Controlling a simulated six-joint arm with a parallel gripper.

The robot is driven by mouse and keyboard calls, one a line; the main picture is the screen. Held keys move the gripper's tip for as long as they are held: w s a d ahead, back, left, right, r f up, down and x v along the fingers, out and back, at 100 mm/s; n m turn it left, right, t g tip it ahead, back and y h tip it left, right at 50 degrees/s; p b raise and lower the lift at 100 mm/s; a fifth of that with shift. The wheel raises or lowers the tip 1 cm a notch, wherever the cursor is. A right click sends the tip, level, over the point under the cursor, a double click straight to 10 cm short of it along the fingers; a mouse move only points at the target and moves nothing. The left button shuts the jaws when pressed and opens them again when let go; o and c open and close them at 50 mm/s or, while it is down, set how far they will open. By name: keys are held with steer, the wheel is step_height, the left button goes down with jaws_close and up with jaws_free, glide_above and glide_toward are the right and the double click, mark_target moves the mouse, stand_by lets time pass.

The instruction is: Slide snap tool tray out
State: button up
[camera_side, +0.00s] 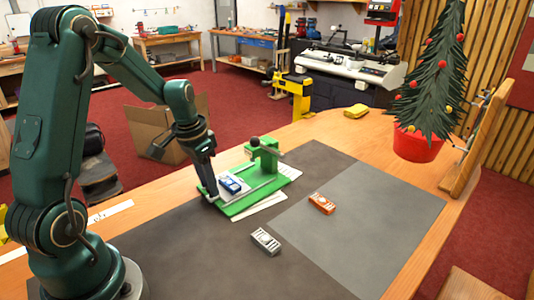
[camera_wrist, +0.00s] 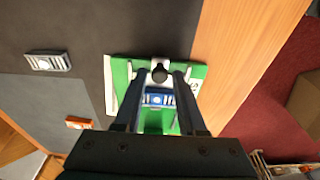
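The green snap tool (camera_side: 262,194) lies on the bench mat, with an upright green block (camera_side: 264,155) and a dark round knob (camera_side: 255,142) at its far end. A blue and white piece (camera_side: 229,184) sits on its near part; I cannot clearly tell the tray from the base under it. My gripper (camera_side: 210,197) points down at the tool's near left end. Whether the fingertips touch the tool is unclear.
An orange piece (camera_side: 321,203) and a grey piece (camera_side: 265,240) lie on the mat to the right and front. White paper (camera_side: 262,207) lies partly under the tool. A potted tree (camera_side: 418,145) and a yellow object (camera_side: 356,111) stand farther back. The right of the mat is clear.

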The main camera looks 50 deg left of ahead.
step_height(320, 180, up, 9)
steer(key=shift+r, duration=0.2)
stand_by(0.7)
